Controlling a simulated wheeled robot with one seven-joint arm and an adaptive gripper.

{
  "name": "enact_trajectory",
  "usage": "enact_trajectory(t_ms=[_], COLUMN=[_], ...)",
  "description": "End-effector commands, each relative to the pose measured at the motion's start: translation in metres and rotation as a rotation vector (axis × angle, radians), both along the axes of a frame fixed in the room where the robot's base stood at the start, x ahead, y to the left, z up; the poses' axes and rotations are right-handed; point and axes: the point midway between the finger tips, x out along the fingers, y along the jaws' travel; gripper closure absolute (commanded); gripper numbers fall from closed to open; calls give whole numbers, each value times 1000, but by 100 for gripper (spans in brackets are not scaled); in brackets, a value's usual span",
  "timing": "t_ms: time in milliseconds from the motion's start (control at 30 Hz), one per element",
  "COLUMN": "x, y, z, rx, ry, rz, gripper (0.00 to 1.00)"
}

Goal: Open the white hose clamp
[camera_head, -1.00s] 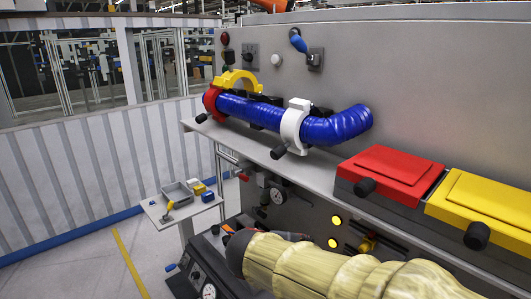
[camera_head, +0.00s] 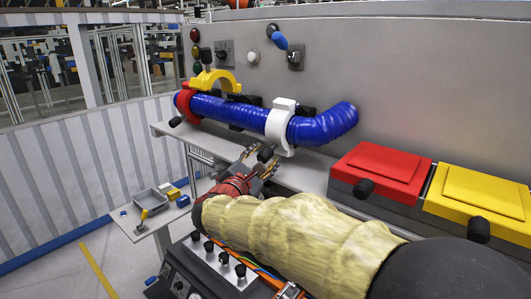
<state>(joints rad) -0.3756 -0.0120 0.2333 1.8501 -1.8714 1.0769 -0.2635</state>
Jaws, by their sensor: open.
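The white hose clamp (camera_head: 280,124) is a band around the blue corrugated hose (camera_head: 232,111), near the hose's right bend. It looks closed around the hose. Its dark handle (camera_head: 266,153) sticks out low at the front. My gripper (camera_head: 262,160) is at the end of my yellow-sleeved arm, just below the clamp. Its fingers are apart around or beside the dark handle; I cannot tell whether they touch it.
The yellow clamp (camera_head: 214,78) stands raised open above the hose, and the red clamp (camera_head: 186,103) sits at the hose's left end. Red (camera_head: 381,170) and yellow (camera_head: 478,203) lidded boxes stand right. A small side table (camera_head: 150,216) holds a grey bin.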

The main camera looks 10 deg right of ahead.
Motion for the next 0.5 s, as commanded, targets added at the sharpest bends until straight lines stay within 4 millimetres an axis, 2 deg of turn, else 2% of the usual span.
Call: enact_trajectory(t_ms=[200, 500], x=[16, 18], y=[-12, -13], z=[0, -1], rx=[1, 1], ry=[0, 0], rz=[-1, 1], gripper=[56, 56])
